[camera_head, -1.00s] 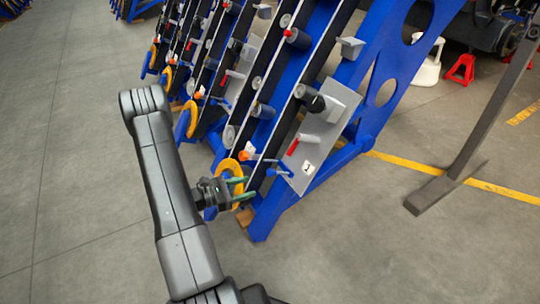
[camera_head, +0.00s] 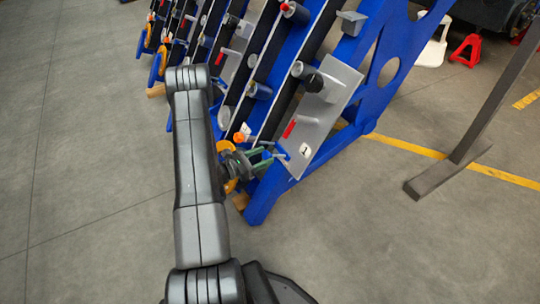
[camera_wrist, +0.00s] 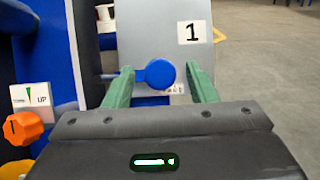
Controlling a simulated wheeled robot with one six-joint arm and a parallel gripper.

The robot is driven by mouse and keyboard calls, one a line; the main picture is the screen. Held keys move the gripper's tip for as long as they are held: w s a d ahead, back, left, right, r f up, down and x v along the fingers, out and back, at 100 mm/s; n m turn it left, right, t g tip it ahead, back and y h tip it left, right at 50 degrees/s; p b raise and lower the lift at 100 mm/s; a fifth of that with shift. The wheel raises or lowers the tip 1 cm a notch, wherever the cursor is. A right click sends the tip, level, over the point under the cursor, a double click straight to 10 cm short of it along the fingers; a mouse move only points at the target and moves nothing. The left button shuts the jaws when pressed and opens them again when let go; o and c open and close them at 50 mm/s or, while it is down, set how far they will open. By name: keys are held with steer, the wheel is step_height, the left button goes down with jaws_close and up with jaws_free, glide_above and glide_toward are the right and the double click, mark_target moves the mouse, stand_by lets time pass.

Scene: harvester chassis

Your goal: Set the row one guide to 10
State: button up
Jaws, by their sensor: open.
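The row one plate is a grey panel (camera_head: 325,112) with a white label "1" (camera_head: 305,150), which also shows in the wrist view (camera_wrist: 192,32). A round blue knob (camera_wrist: 160,74) stands in front of the plate's lower end. My gripper (camera_head: 264,160) is open at this lower end, with its green fingers pointing at the plate. In the wrist view, one fingertip is on each side of the knob, with gaps showing. Small marks behind the knob are mostly hidden, and I cannot read a setting.
An orange knob (camera_wrist: 22,128) sits beside an "UP" label (camera_wrist: 31,97) at left. A dark slanted post (camera_head: 485,110) stands at right. The floor between is clear.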

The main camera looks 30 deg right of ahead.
mark_target(264, 156)
steer(key=shift+w+d, duration=0.15)
steer(key=shift+d, duration=1.6)
